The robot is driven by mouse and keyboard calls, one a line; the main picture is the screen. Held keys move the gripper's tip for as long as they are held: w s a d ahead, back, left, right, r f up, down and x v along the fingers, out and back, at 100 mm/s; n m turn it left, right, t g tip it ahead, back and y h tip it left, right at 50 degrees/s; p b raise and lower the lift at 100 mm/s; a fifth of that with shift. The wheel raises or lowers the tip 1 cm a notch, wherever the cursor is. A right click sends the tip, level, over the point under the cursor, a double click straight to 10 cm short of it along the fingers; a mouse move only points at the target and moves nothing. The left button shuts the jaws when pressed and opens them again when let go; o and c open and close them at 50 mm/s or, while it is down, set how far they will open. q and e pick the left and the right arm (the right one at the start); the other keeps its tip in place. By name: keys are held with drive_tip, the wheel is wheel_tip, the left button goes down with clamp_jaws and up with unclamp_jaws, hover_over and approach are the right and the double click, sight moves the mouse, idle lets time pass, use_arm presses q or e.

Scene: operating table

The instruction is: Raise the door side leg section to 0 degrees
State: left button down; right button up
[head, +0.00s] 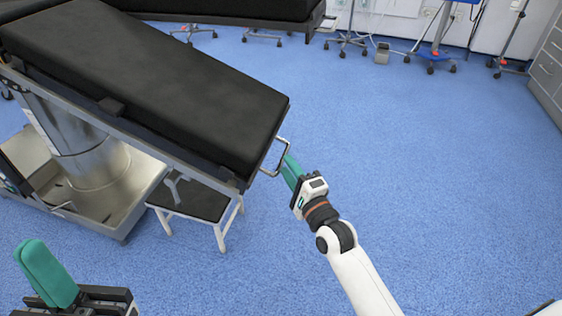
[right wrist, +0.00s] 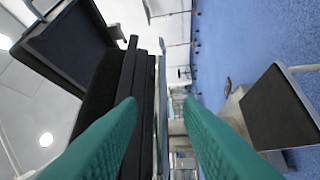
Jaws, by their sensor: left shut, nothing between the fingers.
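The near leg section (head: 150,85) is a long black padded slab of the operating table, sloping down to the right in the head view. A metal loop handle (head: 283,158) sticks out from its right end. My right gripper (head: 290,163) is at this handle, its green fingers overlapping the handle's right side. In the right wrist view the fingers (right wrist: 160,110) stand apart, with the black pad edge beyond them; I cannot tell whether they touch the handle. My left gripper (head: 42,262) is shut and empty at the lower left, away from the table.
Another black section (head: 230,8) lies behind at the top. The table's metal column (head: 85,140) and base stand at left. A low step stool (head: 195,203) is under the near section. A grey cabinet (head: 548,65) stands at far right. The blue floor is clear at right.

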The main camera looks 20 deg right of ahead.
drive_tip(key=shift+b+x, duration=0.35)
drive_tip(key=shift+x, duration=1.65)
drive_tip(key=shift+d, duration=0.1)
clamp_jaws()
